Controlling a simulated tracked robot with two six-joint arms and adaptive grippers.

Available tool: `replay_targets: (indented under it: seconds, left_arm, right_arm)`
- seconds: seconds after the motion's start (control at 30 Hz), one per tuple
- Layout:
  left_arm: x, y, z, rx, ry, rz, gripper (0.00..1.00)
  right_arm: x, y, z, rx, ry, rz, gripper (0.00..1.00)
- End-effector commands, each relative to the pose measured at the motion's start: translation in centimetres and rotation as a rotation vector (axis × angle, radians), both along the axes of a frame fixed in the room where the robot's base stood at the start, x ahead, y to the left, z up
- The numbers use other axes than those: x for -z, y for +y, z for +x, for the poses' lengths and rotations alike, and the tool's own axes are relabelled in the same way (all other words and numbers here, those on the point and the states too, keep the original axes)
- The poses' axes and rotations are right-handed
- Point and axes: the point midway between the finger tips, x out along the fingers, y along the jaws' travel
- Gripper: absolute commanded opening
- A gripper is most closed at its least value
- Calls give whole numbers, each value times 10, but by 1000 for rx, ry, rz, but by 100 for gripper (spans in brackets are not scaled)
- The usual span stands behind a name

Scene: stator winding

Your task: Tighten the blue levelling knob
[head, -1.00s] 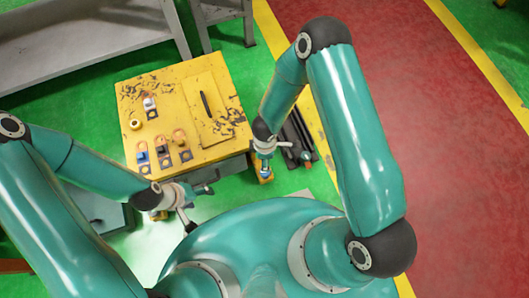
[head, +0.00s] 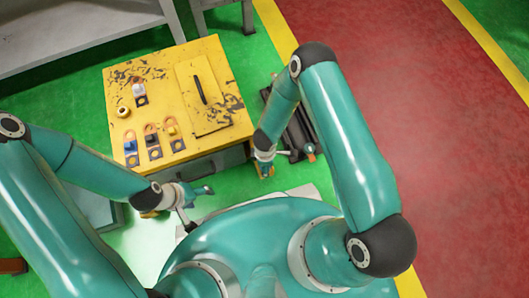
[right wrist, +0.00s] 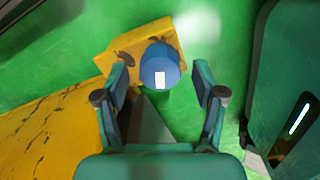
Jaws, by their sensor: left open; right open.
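The blue levelling knob (right wrist: 160,66), with a white mark on its face, shows in the right wrist view in front of a yellow bracket (right wrist: 122,48). My right gripper (right wrist: 162,75) is open, with one finger on each side of the knob and visible gaps between. In the head view my right gripper (head: 271,161) is by the near right corner of the yellow table (head: 215,55); I cannot make out the knob there. My left gripper (head: 199,205) is open and empty, in front of the table's near edge.
Small parts with blue, black and yellow tops (head: 152,146) stand on the table, and a black pen-like tool (head: 199,90) lies on its plate. Dark rails (head: 298,135) lie on the floor to its right. A grey bench (head: 80,35) stands behind. Red floor at right is clear.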

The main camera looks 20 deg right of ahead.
Motion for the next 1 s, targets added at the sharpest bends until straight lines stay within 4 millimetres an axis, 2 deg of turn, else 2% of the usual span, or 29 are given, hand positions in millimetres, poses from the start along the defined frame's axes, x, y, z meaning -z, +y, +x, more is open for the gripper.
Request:
replay_targets:
  seconds: [0.33,0.6,0.7,1.0]
  left_arm:
    - [1,0,0,0,0,0,69]
    - [1,0,0,0,0,0,69]
    - [1,1,0,-2,0,0,69]
    - [-1,0,0,0,0,0,69]
  right_arm:
    - [3,0,0,1,0,0,69]
    - [3,0,0,1,0,0,24]
    - [3,4,0,-2,-1,0,10]
    - [2,1,0,33,0,2,10]
